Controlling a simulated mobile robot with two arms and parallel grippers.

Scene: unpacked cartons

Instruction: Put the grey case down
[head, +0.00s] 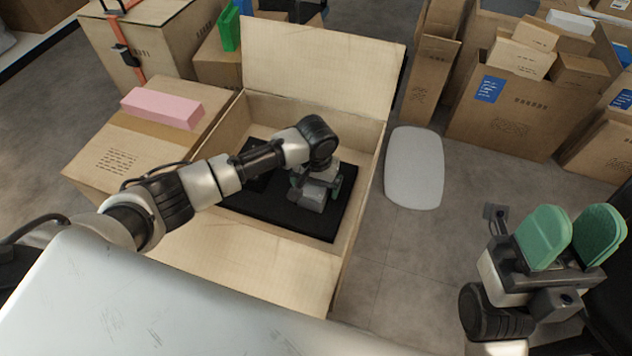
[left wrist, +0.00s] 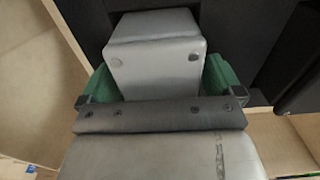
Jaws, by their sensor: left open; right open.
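The grey case (head: 311,201) is a small box on black foam (head: 325,222) inside an open carton (head: 369,180). It also shows in the left wrist view (left wrist: 155,62), between the green fingers, with its far side towards the dark foam. My left gripper (head: 317,186) reaches down into the carton over the case. Its jaws are open, one finger on each side of the case. The gripper hides part of the case, and I cannot tell whether its underside fully touches the foam. My right gripper (head: 571,240) is open and empty, out over the floor at the right.
The carton's back flap (head: 320,62) stands up, and its front flap (head: 245,262) is folded out. A pink block (head: 162,107) lies on a closed carton at the left. A white rounded panel (head: 414,168) lies on the floor at the right. More cartons (head: 510,115) stand behind.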

